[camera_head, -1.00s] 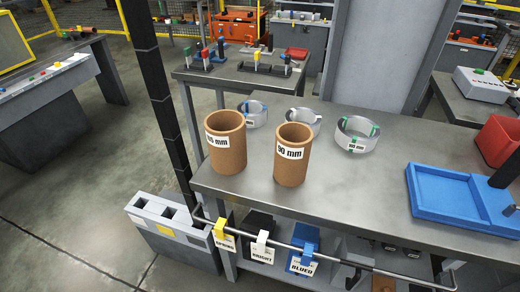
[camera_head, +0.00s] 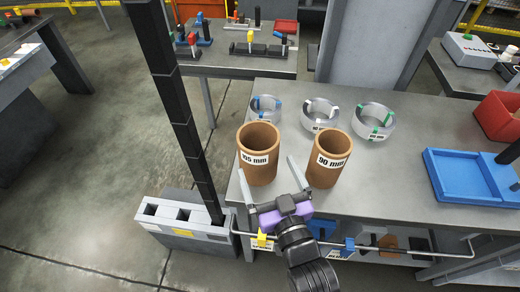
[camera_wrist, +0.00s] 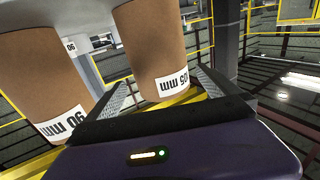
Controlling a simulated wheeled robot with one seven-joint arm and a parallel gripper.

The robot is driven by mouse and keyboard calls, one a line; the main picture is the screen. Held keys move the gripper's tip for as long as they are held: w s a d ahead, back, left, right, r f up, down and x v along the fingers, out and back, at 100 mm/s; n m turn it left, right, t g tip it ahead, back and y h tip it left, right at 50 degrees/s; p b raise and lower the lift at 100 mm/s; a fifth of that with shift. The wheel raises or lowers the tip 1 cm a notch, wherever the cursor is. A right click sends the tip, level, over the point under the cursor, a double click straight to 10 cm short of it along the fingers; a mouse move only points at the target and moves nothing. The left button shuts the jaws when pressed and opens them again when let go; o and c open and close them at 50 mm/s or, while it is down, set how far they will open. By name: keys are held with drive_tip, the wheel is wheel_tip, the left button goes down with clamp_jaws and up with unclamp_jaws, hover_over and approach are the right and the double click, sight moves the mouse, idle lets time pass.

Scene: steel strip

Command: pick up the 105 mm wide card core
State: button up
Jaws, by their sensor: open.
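The 105 mm card core (camera_head: 257,172) is a brown open tube standing upright at the left front of the steel bench. Its white label faces me. My gripper (camera_head: 267,166) is open and empty, low at the near side of this core, its fingers spread about as wide as the tube. In the wrist view the core (camera_wrist: 158,40) appears above and between the two fingers (camera_wrist: 160,85). I cannot tell whether the fingertips have passed its sides. The 90 mm card core (camera_head: 328,172) stands upright just to the right, close to my right finger.
A blue tray (camera_head: 465,195) and a red bin (camera_head: 497,117) are at the right. A rail (camera_head: 400,250) with tags runs along the bench front. A dark post (camera_head: 185,120) stands left.

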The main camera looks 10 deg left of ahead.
drive_tip(key=p, duration=0.2)
approach(252, 131)
drive_tip(key=x, duration=0.4)
drive_tip(key=shift+w+f, duration=0.1)
drive_tip(key=shift+w, duration=0.2)
drive_tip(key=c, duration=1.6)
